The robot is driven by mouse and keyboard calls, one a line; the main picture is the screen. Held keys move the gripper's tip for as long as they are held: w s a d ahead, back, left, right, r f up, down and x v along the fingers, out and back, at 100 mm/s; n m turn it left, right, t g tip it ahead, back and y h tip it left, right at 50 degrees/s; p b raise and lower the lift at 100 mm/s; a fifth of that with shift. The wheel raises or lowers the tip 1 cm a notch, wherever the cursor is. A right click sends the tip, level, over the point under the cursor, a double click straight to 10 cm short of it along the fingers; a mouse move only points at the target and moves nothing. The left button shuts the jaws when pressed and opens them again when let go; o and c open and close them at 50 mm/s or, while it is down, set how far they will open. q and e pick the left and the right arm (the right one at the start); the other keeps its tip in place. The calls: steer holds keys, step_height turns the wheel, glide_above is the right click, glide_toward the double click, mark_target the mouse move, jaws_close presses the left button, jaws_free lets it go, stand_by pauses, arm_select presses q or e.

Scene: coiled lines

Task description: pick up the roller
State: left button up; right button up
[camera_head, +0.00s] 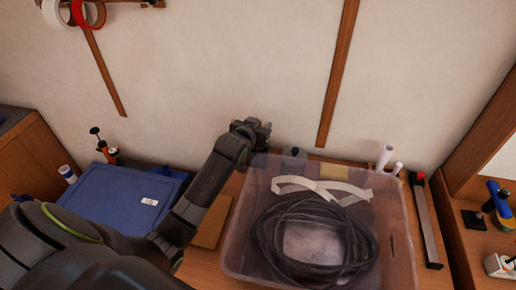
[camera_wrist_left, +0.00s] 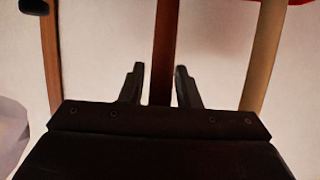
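I cannot tell for certain which thing is the roller. A blue rounded piece with a dark handle (camera_head: 497,197) stands on the right-hand surface, cut by the picture's edge, and may be it. My left gripper (camera_head: 258,126) is raised in front of the wall, behind the clear bin and far from that blue piece. In the left wrist view its two fingers (camera_wrist_left: 160,72) stand apart with nothing between them; a brown wall strip shows behind. My right gripper is not in view.
A clear bin (camera_head: 232,258) holds a coiled black line (camera_head: 262,240) and a whitish band (camera_head: 335,190). A blue lidded box (camera_head: 110,205) lies left, partly behind my left arm. Tape rolls (camera_head: 55,12) hang upper left.

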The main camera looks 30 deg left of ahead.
arm_select(q)
jaws_close()
steer(key=shift+r, duration=0.1)
